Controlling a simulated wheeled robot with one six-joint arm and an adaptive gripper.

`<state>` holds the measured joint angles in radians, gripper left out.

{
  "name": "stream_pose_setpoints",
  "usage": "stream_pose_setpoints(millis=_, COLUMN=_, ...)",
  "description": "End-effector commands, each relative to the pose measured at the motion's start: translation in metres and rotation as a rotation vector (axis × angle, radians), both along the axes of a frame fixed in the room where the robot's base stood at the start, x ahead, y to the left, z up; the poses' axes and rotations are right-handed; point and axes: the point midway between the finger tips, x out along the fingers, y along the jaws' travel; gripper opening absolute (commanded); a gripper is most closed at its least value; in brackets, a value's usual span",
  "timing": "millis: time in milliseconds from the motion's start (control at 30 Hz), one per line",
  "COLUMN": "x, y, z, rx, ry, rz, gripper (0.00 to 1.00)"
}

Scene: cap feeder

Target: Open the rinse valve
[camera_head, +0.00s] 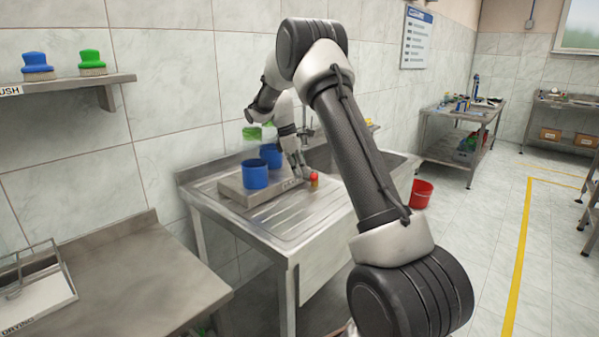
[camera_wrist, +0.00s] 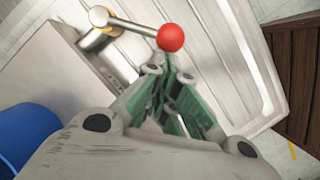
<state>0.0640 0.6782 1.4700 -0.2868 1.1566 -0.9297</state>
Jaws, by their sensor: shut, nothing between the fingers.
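The rinse valve shows as a red ball knob (camera_wrist: 170,37) on a thin metal lever (camera_wrist: 135,25), which runs left to a pivot with a brass-coloured part on a metal pipe stub (camera_wrist: 97,35). In the head view the red knob (camera_head: 314,176) is at the front right of the steel box on the sink's drainboard. My gripper (camera_wrist: 165,72) is shut and empty, its fingertips right beside the ball; I cannot tell whether they touch it. In the head view my gripper (camera_head: 304,171) points down just left of the knob.
Blue cups (camera_head: 254,174) stand on the steel box (camera_head: 236,193), close to my gripper. The ribbed drainboard (camera_head: 289,226) is clear in front. The sink basin (camera_head: 350,160) lies behind my arm. A red bucket (camera_head: 421,194) stands on the floor at right.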

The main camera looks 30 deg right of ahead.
Motion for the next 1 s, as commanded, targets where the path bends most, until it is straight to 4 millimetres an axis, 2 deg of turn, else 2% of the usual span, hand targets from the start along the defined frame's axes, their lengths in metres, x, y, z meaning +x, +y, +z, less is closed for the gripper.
stream_pose_setpoints(millis=267, x=-0.005, y=-0.003, z=0.0, rx=0.001, ry=0.001, rz=0.054, gripper=0.0)
stream_pose_setpoints(millis=467, x=-0.014, y=-0.008, z=0.0, rx=0.0, ry=0.002, rz=0.16, gripper=0.0)
stream_pose_setpoints(millis=1000, x=-0.044, y=-0.045, z=0.0, rx=-0.001, ry=0.0, rz=0.659, gripper=0.0)
